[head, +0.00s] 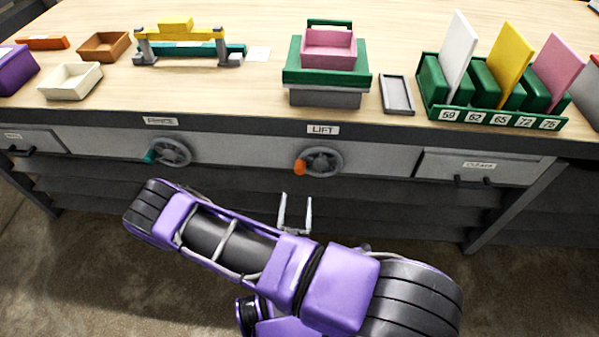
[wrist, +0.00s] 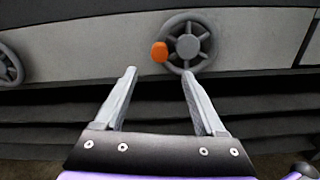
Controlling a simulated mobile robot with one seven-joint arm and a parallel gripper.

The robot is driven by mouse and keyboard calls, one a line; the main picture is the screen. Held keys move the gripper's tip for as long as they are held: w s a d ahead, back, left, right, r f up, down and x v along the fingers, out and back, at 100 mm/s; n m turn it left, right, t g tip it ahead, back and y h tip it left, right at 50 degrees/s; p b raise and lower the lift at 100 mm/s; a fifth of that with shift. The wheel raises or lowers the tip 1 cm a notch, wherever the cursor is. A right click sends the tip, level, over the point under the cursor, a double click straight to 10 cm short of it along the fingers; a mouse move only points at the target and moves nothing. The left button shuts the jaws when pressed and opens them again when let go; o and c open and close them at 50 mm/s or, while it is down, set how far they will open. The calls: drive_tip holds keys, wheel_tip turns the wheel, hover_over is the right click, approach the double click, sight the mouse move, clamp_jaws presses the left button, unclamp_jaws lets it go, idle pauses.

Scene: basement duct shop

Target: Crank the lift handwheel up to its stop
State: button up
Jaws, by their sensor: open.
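The lift handwheel (head: 322,161) is a grey spoked wheel on the bench front, under the LIFT label (head: 323,130). Its orange knob (head: 300,167) sits at the wheel's left side. In the wrist view the handwheel (wrist: 188,44) is at the top, with the orange knob (wrist: 160,52) at its left. My gripper (head: 295,196) is open and empty, below and in front of the wheel, apart from it. In the wrist view the spread fingers (wrist: 158,72) point toward the wheel and knob. The green lift platform (head: 327,77) above carries a pink box (head: 328,48).
A second handwheel (head: 171,152) with a teal knob is to the left. A drawer (head: 483,166) marked with a label is to the right. A green card rack (head: 490,117), a grey tray (head: 397,94) and small boxes stand on the bench. The floor in front is clear.

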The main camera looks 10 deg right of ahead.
sight(300, 172)
drive_tip(key=b+x, duration=0.1)
drive_tip(key=x, duration=1)
drive_tip(key=shift+w, duration=0.15)
clamp_jaws()
idle(0.9)
